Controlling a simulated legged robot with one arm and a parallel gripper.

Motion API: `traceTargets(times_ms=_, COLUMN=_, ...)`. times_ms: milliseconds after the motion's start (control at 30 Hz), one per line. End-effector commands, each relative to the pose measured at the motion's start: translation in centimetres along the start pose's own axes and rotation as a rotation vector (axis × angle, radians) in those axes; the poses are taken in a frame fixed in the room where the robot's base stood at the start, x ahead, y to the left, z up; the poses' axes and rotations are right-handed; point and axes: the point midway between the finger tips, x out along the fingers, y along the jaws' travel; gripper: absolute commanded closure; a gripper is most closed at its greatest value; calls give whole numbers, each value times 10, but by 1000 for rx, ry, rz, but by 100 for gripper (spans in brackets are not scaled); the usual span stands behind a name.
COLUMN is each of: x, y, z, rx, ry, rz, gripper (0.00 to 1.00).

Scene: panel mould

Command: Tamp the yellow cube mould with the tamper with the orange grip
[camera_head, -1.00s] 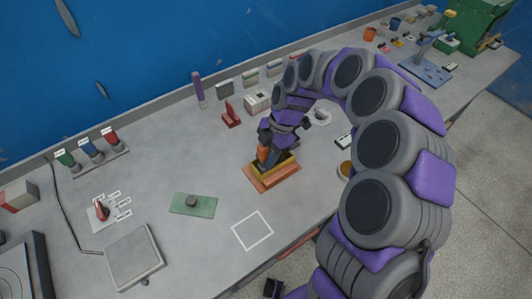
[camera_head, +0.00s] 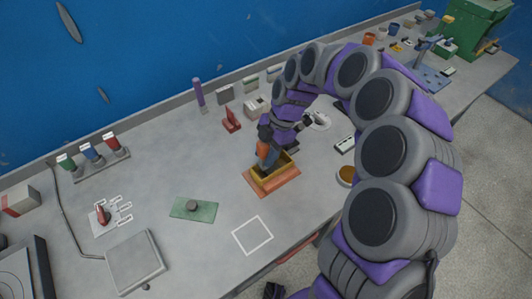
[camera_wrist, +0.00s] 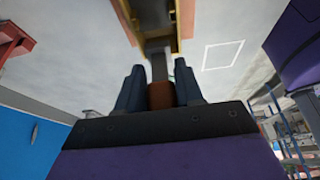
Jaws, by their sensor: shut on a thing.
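The yellow cube mould (camera_head: 262,180) sits on an orange base plate (camera_head: 287,185) near the middle of the bench. My gripper (camera_head: 265,149) is above it, shut on the orange grip of the tamper (camera_head: 263,147). In the wrist view, the grip (camera_wrist: 161,96) is between the two dark fingers, and the tamper's grey shaft (camera_wrist: 159,66) runs toward the mould. The yellow mould walls (camera_wrist: 176,28) show on both sides of the tamper. The tamper's lower end is over or inside the mould; I cannot tell whether it touches the fill.
A green plate with a round knob (camera_head: 193,208) and a white square outline (camera_head: 252,236) lie to the left and front. A red stand (camera_head: 231,121) is behind the mould. A round amber dish (camera_head: 346,174) is to the right, close to my arm.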

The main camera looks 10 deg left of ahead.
Motion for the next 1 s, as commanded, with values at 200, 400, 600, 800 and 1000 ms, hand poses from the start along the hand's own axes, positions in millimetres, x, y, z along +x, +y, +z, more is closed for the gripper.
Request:
traceTargets(times_ms=200, x=-4, y=0, z=-2, rx=0, ry=0, rz=1, gripper=100)
traceTargets(times_ms=400, x=-19, y=0, z=-8, rx=-1, ry=0, rz=0, gripper=100)
traceTargets(times_ms=600, x=-36, y=0, z=-15, rx=-1, ry=1, rz=0, gripper=100)
traceTargets(times_ms=800, x=-52, y=0, z=-22, rx=-1, ry=0, rz=2, gripper=100)
traceTargets(times_ms=1000, x=-65, y=0, z=-27, rx=0, ry=0, rz=0, gripper=100)
